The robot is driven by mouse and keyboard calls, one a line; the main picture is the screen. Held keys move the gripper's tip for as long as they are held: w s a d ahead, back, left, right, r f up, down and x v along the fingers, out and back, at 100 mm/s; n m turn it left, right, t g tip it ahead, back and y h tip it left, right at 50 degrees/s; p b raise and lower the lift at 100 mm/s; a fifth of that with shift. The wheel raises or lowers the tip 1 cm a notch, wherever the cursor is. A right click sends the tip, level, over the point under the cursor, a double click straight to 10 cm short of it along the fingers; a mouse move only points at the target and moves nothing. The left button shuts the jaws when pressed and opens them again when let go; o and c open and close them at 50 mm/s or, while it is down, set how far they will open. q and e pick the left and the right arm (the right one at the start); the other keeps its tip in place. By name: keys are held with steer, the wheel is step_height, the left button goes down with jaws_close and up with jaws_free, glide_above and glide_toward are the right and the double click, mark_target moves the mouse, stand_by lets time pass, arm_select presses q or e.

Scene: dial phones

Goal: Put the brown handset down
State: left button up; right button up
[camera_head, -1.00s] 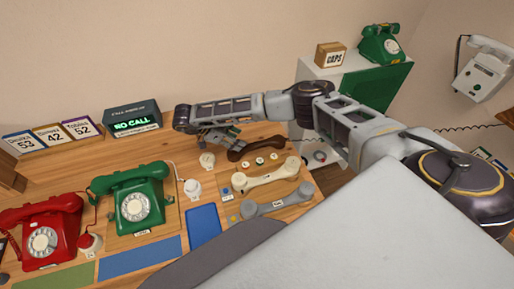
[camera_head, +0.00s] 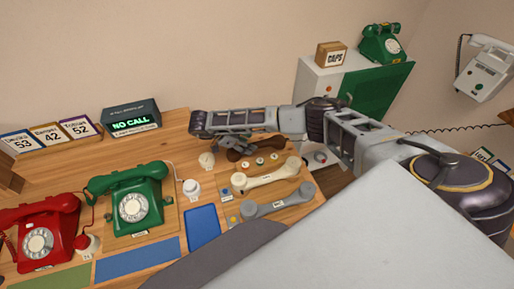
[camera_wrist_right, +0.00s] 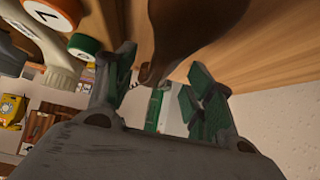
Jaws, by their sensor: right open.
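The brown handset (camera_head: 240,155) lies at the back of the tabletop, behind the cream handset. My right arm and gripper hide part of it in the head view. My right gripper (camera_head: 236,143) is low over it, with its fingers apart. In the right wrist view, the dark brown handset (camera_wrist_right: 192,28) runs down from the top edge. Its lower end shows between the two open green-padded fingers of the gripper (camera_wrist_right: 160,85). I cannot tell whether a finger touches it. My left gripper is not in view.
The cream handset (camera_head: 264,181) and grey handset (camera_head: 277,202) lie in front, with small round caps (camera_head: 247,164) close by. The green phone (camera_head: 133,205) and red phone (camera_head: 40,238) are further left. Bare wood shows behind the green phone.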

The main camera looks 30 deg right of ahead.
mark_target(255, 144)
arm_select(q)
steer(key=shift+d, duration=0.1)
arm_select(e)
steer(key=shift+d+f, duration=0.2)
steer(key=shift+f, duration=0.05)
steer(key=shift+b+x, duration=0.35)
steer(key=shift+x, duration=0.55)
steer(key=shift+d+f, duration=0.7)
steer(key=shift+s+d+f+b, duration=0.1)
steer(key=shift+d+f+b, duration=0.15)
steer(key=shift+d+b, duration=0.1)
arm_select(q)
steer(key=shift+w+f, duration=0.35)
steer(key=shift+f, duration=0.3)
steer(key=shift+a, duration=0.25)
arm_select(e)
jaws_close()
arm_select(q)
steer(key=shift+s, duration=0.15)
arm_select(e)
steer(key=shift+r, duration=0.2)
